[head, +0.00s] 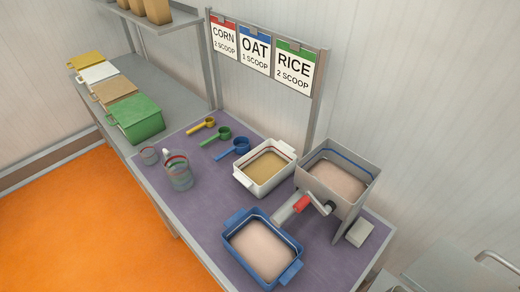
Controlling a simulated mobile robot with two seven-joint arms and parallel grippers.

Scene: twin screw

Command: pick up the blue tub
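The blue tub (227,252) stands near the front edge of the purple-topped table, with a handle at its left and right ends. It holds a pale pinkish-beige fill. Neither of my grippers is in the head view.
A grey grinder hopper (340,192) stands right of the tubs, with a small light block (359,232) beside it. Yellow, green and blue scoops (233,149) and clear jugs (180,178) lie further left. The purple table (200,215) has clear room left of the blue tub.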

